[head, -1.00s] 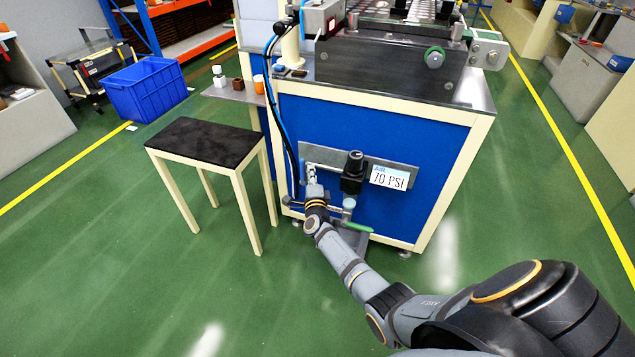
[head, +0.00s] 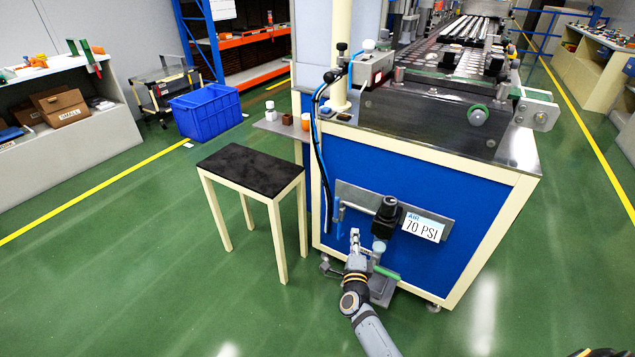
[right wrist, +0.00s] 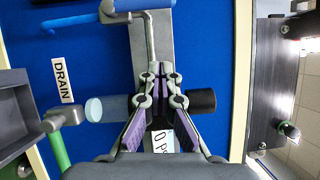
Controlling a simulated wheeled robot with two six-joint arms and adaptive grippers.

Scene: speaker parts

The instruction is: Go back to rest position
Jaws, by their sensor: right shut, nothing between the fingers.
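My right gripper (head: 355,235) is shut and empty. It is in front of the blue cabinet side, just left of and below the black air regulator (head: 386,212) with its "70 PSI" sign (head: 423,227). In the right wrist view the closed fingertips (right wrist: 161,68) lie over the grey mounting plate (right wrist: 150,42), with the sign partly hidden behind the fingers. I cannot tell whether they touch anything. My left gripper is not in view.
A black-topped stool (head: 250,170) stands left of the cabinet (head: 400,180). A drain valve with a green handle (head: 386,272) is close below the gripper. A blue crate (head: 206,112) sits farther back. The green floor in front is clear.

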